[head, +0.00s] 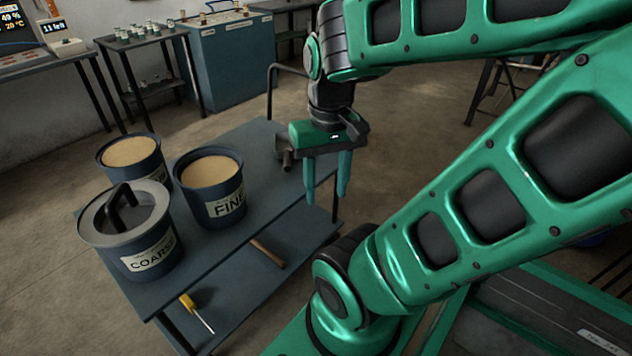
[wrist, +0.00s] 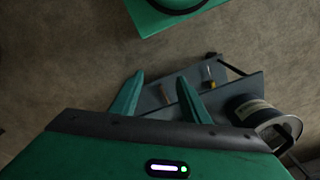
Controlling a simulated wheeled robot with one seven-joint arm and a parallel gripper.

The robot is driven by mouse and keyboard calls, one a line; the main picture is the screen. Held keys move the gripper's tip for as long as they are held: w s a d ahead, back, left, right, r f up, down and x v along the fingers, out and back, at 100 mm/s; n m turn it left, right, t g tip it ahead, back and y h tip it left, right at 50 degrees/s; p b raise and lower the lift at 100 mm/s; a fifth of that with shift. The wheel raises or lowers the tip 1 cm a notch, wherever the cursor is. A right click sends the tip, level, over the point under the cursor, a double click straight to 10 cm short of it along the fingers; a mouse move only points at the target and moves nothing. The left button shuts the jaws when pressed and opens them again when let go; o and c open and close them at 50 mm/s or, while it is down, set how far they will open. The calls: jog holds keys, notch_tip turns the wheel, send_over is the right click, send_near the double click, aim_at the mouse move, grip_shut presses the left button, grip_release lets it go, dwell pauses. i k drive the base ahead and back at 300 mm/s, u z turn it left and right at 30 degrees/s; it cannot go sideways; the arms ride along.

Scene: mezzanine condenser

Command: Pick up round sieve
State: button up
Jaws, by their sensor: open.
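A grey round piece with a wide rim and a black arched handle (head: 124,209) sits on top of the bucket labelled COARSE (head: 150,262). It looks like the round sieve, but I cannot make out any mesh. In the wrist view its rim (wrist: 289,123) shows at the right edge, on the labelled bucket. My gripper (head: 326,190) is open and empty, fingers pointing down, near the right side of the cart and well to the right of the sieve. Its two fingers also show in the wrist view (wrist: 160,85).
The lower shelf holds a yellow-handled screwdriver (head: 189,303) and a wooden handle (head: 268,254). Floor left of the cart is clear.

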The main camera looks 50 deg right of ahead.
aim_at(124, 212)
jog(key=k, duration=0.5)
jog(key=u, duration=1.05)
jog(key=i, duration=0.8)
jog(key=z, duration=1.6)
